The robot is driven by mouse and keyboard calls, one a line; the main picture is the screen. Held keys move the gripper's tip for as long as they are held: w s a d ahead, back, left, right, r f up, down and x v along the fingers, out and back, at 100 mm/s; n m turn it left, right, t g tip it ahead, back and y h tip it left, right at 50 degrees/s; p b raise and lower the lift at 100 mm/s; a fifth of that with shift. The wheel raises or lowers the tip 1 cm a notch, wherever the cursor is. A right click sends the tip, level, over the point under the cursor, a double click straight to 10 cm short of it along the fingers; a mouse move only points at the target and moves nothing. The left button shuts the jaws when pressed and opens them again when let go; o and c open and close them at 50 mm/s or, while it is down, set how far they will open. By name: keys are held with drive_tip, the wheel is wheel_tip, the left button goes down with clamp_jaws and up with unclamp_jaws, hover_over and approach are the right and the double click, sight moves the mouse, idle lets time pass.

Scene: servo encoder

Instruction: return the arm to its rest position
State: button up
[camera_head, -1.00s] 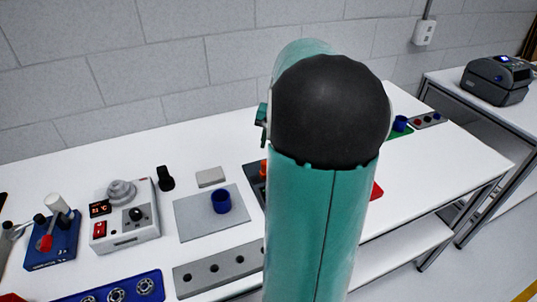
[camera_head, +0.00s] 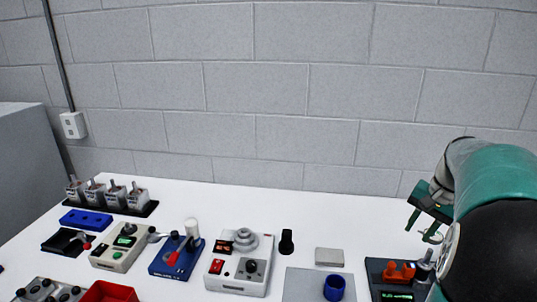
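My arm, teal with a black joint cover, fills the right edge of the view. My gripper (camera_head: 424,224) shows at the right, beside the arm, above the back right part of the white table. Its dark green fingers point down and to the left. They look spread apart with nothing between them, though they are small in the view. Below it a dark device with an orange part (camera_head: 400,273) stands on the table, partly hidden by the arm.
The white table (camera_head: 235,197) carries a grey box with a dial (camera_head: 240,265), a blue lever fixture (camera_head: 177,257), a beige meter (camera_head: 122,246), a blue cup (camera_head: 334,288) on a grey plate and a red bin (camera_head: 108,292). A block wall stands behind. The table's back strip is clear.

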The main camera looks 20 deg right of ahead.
drive_tip(key=w+a+r+n+h, duration=0.1)
drive_tip(key=a+n, duration=0.2)
drive_tip(key=a, duration=0.7)
drive_tip(key=w+a+r+n+h, duration=0.1)
drive_tip(key=w+a+r+n, duration=0.15)
drive_tip(key=a, duration=0.75)
drive_tip(key=s+a+f+n+t, duration=0.1)
drive_tip(key=s+a+f+n, duration=0.1)
drive_tip(key=a, duration=0.6)
drive_tip(key=s+a+f+n+t+y, duration=0.1)
drive_tip(key=s+a+f+n+t, duration=0.1)
drive_tip(key=s+a+n, duration=0.3)
drive_tip(key=s+a, duration=0.1)
drive_tip(key=a, duration=0.3)
drive_tip(key=shift+s+t, duration=0.25)
drive_tip(key=shift+t, duration=0.05)
